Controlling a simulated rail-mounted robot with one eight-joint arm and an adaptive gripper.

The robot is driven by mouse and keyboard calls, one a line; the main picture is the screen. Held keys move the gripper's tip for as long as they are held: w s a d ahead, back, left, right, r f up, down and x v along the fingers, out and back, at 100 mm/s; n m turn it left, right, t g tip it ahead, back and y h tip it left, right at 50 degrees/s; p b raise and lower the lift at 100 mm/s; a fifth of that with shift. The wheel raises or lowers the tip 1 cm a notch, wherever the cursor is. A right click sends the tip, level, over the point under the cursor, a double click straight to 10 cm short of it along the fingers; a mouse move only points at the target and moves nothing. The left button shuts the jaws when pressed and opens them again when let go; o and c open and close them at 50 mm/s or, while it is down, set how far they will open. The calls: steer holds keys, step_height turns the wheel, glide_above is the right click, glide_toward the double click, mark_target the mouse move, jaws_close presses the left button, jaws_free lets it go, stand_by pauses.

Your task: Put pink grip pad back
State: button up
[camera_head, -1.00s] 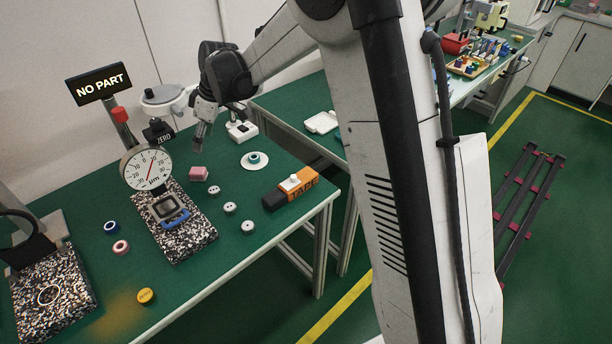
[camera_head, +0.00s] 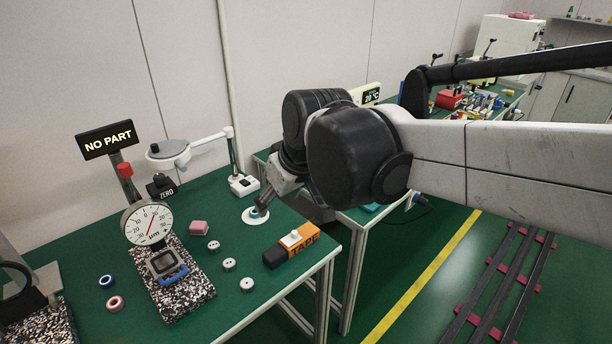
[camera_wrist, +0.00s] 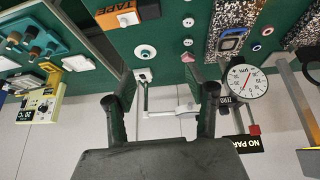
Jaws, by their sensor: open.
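A small pink block (camera_head: 199,228), which looks like the pink grip pad, lies on the green bench right of the dial gauge. It also shows in the wrist view (camera_wrist: 187,57). My gripper (camera_head: 261,207) is to the right of the pink block, apart from it, and overlaps the white disc with a teal ring (camera_head: 250,219) in the head view. In the wrist view my gripper (camera_wrist: 164,82) has its two fingers spread with nothing held between them. How far the fingertips are above the bench is hard to tell.
A dial gauge (camera_head: 148,223) stands over a speckled block (camera_head: 187,296) with a "NO PART" sign (camera_head: 107,139) behind. Several small white buttons, an orange tape box (camera_head: 298,243), a blue ring (camera_head: 106,281) and a pink ring (camera_head: 115,303) lie around. A stand (camera_head: 244,185) rises behind.

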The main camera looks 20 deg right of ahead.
steer(key=s+d+f+m+t+h, duration=0.1)
steer(key=s+d+f+m, duration=0.2)
steer(key=s, duration=0.8)
steer(key=shift+d+f+m+t, duration=0.2)
steer(key=shift+d+m+t, duration=0.1)
steer(key=shift+d, duration=0.2)
